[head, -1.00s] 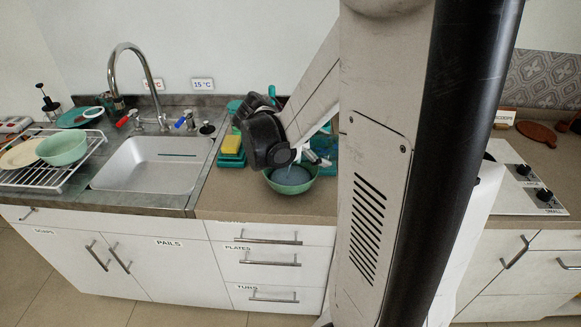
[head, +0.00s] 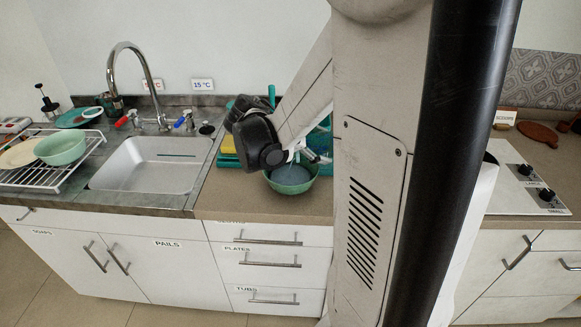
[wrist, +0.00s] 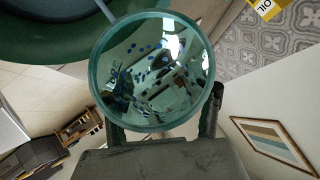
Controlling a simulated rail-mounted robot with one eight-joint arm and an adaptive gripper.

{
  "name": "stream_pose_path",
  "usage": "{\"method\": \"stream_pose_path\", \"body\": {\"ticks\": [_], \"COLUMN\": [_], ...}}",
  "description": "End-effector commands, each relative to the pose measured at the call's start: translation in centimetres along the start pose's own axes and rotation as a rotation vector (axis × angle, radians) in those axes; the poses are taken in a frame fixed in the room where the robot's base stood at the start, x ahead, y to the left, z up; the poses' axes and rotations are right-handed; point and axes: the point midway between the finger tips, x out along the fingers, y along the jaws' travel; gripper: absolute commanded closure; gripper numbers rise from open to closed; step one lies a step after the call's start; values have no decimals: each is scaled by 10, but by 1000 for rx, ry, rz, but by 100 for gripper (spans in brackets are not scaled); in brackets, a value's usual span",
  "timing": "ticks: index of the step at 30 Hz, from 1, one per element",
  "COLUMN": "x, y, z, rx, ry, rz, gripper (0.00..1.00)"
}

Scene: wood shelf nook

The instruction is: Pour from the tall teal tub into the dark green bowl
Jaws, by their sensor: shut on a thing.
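My gripper (wrist: 165,122) is shut on the tall teal tub (wrist: 96,82), with a finger on each side of it. In the wrist view I look into the tub's round mouth; its see-through inside shows scattered blue drops. The tub is tilted, and a thin blue-grey streak runs from its rim toward the dark green bowl (wrist: 40,52). In the head view the bowl (head: 291,187) stands upright on the counter with blue-grey contents inside. My gripper (head: 303,154) is just above it; my arm hides much of the tub there.
A sink (head: 150,165) with a tall tap (head: 150,75) is to the left. A wire rack (head: 45,175) holds a light green bowl (head: 62,148). A yellow sponge (head: 228,146) lies behind my wrist. A stove (head: 520,188) is at the right.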

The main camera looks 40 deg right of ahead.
Motion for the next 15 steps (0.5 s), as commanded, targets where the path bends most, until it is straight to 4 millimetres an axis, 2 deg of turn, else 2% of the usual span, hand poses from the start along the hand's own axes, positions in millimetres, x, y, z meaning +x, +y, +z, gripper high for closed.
{"method": "stream_pose_path", "body": {"ticks": [9, 15], "x": [-2, 9], "y": [-1, 3], "z": [-1, -3], "rx": [-9, 57], "ry": [22, -129], "rz": [-9, 55], "gripper": [82, 82]}}
